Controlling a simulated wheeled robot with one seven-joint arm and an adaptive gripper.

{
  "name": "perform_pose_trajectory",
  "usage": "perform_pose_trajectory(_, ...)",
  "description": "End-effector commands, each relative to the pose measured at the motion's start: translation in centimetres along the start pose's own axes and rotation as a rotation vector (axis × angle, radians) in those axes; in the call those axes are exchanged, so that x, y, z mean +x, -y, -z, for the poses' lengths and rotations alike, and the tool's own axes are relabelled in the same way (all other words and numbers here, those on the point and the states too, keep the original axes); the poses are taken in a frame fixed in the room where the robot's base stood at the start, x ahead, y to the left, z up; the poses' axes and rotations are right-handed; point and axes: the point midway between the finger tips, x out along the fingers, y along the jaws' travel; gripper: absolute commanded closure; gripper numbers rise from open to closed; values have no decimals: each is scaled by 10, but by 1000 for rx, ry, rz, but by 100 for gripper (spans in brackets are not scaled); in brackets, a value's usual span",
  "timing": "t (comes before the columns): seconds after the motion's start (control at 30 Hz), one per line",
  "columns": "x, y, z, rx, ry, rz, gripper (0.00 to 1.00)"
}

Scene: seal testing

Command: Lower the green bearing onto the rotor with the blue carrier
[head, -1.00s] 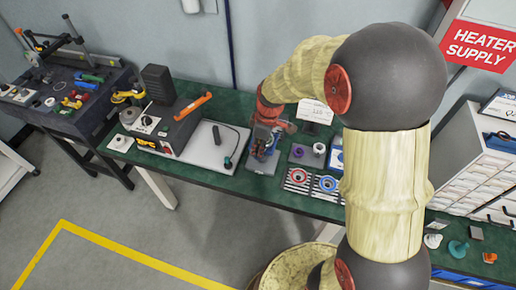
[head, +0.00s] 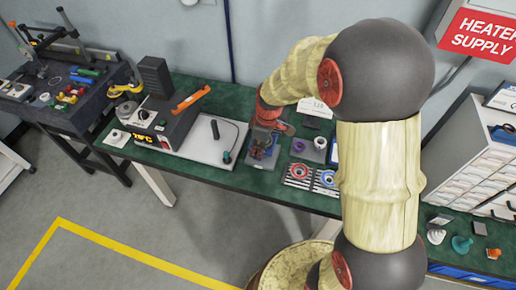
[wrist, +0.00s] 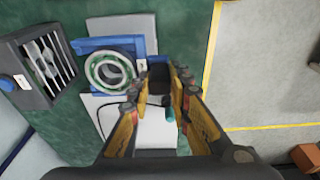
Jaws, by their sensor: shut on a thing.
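The green bearing (wrist: 110,70), a ring with a bright metal rim and a green band, shows in the wrist view at upper left of my fingertips. It sits in the blue carrier (wrist: 78,46), whose blue edges show around it. My gripper (wrist: 160,82) is shut on a dark block-like part between its fingertips, apparently the carrier's handle. In the head view my gripper (head: 264,138) is over the bench with the blue carrier (head: 262,151) below it, above a grey plate. I cannot make out the rotor, nor whether the bearing touches it.
Left of the carrier is a pale board (head: 205,143) with a dark cabled tool. To the right are a purple ring (head: 298,147), a white cup (head: 320,142), and red (head: 299,171) and blue (head: 328,177) rings on striped plates. A slotted box (wrist: 42,68) stands near the carrier.

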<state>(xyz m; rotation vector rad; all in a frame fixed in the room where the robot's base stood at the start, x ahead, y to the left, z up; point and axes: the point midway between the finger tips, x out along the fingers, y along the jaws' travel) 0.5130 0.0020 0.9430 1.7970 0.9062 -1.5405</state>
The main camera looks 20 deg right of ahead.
Motion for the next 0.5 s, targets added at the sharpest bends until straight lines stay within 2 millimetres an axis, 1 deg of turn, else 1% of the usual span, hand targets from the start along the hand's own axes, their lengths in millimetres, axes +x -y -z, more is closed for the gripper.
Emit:
perform_pose_trajectory(0.17,0,0,0,0,-1,-1,100)
perform_pose_trajectory(0.5,10,0,-1,0,-1,-1,100)
